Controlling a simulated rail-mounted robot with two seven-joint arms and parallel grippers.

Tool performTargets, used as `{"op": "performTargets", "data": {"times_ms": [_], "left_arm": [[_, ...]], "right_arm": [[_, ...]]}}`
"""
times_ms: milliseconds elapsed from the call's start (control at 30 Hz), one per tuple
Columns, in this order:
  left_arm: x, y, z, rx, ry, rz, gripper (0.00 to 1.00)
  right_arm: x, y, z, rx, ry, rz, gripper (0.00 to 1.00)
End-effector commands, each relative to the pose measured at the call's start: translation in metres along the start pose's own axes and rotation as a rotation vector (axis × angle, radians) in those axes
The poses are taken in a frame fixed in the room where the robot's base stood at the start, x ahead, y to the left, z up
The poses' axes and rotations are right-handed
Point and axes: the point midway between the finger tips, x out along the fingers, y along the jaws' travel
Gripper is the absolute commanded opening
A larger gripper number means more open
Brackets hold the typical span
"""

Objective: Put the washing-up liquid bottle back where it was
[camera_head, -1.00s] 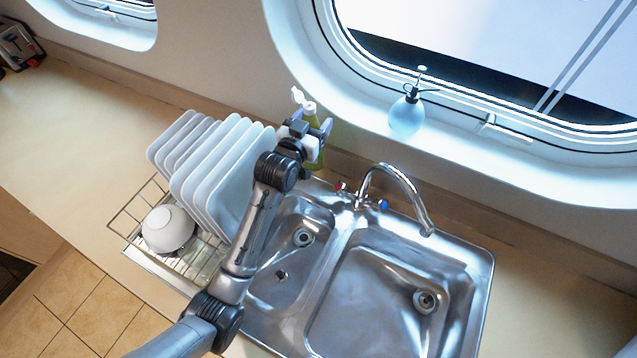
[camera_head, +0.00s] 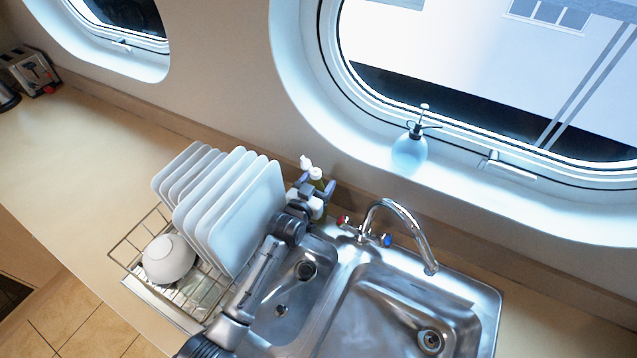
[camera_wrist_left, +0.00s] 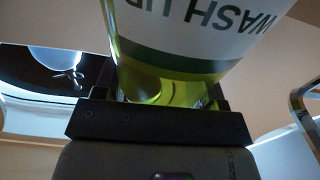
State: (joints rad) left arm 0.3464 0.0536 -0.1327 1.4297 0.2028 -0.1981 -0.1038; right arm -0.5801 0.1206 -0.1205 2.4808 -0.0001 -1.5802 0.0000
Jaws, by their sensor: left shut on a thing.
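The washing-up liquid bottle (camera_head: 320,186) is green with a white cap and stands behind the sink, right of the plates, partly hidden by my gripper. My left gripper (camera_head: 312,194) is shut on it. In the left wrist view the bottle (camera_wrist_left: 185,50) fills the upper middle, with green liquid and a white label whose letters appear upside down. The gripper's dark jaws (camera_wrist_left: 160,98) are on either side of it. I cannot tell whether the bottle's base touches the counter. My right gripper is not in view.
A wire rack (camera_head: 133,240) with several white plates (camera_head: 240,215) and a bowl (camera_head: 168,259) is left of my arm. The tap (camera_head: 405,225) and steel sink (camera_head: 480,305) are to the right.

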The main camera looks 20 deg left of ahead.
Motion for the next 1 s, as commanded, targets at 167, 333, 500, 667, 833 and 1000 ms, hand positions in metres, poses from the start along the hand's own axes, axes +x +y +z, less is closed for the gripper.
{"op": "performTargets", "data": {"times_ms": [167,333,500,667,833,1000], "left_arm": [[0.0001,0.0,0.0037,0.0,0.003,0.0,0.15],[0.0001,-0.0001,0.0037,0.0,0.002,0.0,0.15],[0.0,-0.0001,0.0075,0.001,0.001,0.0,0.66],[-0.0001,-0.0001,0.0071,0.0,0.0,0.0,0.82],[0.0,-0.0001,0.007,0.0,0.0,0.0,0.9],[0.0,-0.0001,0.0055,0.0,0.001,0.0,0.9]], "right_arm": [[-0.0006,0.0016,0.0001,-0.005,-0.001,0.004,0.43],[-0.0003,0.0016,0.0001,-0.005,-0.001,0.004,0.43],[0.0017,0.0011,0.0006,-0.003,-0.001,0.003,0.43],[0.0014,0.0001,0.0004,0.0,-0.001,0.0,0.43],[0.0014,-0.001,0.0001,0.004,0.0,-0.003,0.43],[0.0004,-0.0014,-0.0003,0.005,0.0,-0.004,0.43]]}}
